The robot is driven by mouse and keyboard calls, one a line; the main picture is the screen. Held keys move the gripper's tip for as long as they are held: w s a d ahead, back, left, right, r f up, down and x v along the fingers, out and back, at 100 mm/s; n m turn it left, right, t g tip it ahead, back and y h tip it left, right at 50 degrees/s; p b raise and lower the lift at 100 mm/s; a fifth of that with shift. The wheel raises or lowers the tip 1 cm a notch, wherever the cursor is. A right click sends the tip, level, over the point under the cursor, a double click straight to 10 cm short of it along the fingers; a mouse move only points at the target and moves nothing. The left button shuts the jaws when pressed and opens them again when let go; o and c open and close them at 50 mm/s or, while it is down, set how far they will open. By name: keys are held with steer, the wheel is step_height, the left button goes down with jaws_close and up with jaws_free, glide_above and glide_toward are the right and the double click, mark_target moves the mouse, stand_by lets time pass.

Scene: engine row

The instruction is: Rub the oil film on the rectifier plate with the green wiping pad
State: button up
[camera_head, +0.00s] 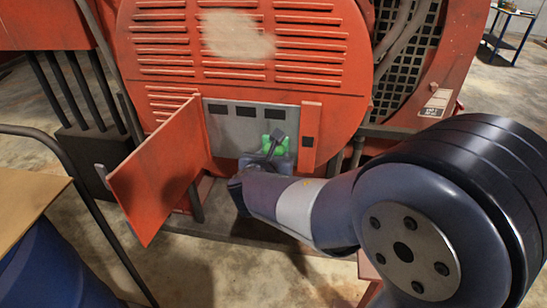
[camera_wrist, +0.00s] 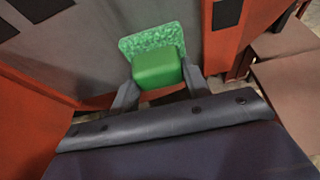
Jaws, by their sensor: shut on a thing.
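The grey rectifier plate (camera_head: 235,130) sits in an opening low on the red machine, with dark rectangles along its top. It fills much of the upper left of the wrist view (camera_wrist: 75,50). My gripper (camera_wrist: 160,82) is shut on the green block-shaped handle of the wiping pad (camera_wrist: 152,42). The pad's speckled face is turned toward the plate, at or very near it; I cannot tell whether they touch. In the head view the green pad (camera_head: 283,146) shows at the plate's lower right, partly hidden by my gripper (camera_head: 272,152). I cannot make out an oil film.
A red door (camera_head: 160,170) stands open left of the plate. A red upright (camera_head: 311,135) borders its right side. A dark handrail (camera_head: 105,235), a brown tabletop (camera_head: 25,205) and a blue drum (camera_head: 50,270) stand at the left.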

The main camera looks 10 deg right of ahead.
steer(key=shift+w+a+r+p, duration=0.1)
steer(key=shift+w+a, duration=0.2)
steer(key=shift+a, duration=0.45)
steer(key=shift+w+a+r+p, duration=0.1)
steer(key=shift+w+a, duration=0.15)
steer(key=shift+a, duration=0.45)
steer(key=shift+w+a+p, duration=0.1)
steer(key=shift+w+a, duration=0.2)
steer(key=shift+a, duration=0.45)
steer(key=shift+w+a+f+p, duration=0.15)
steer(key=shift+w+a, duration=0.15)
steer(key=shift+a, duration=0.55)
steer(key=shift+w+a+r+p, duration=0.1)
steer(key=shift+w+a+p, duration=0.15)
steer(key=shift+a, duration=0.6)
steer(key=shift+w+a+f+p, duration=0.1)
steer(key=shift+w+a, duration=0.2)
steer(key=shift+a, duration=0.55)
steer(key=s+a, duration=0.2)
steer(key=s, duration=0.3)
steer(key=shift+s, duration=0.35)
steer(key=s, duration=0.1)
steer(key=s+a, duration=0.1)
steer(key=shift+s, duration=0.4)
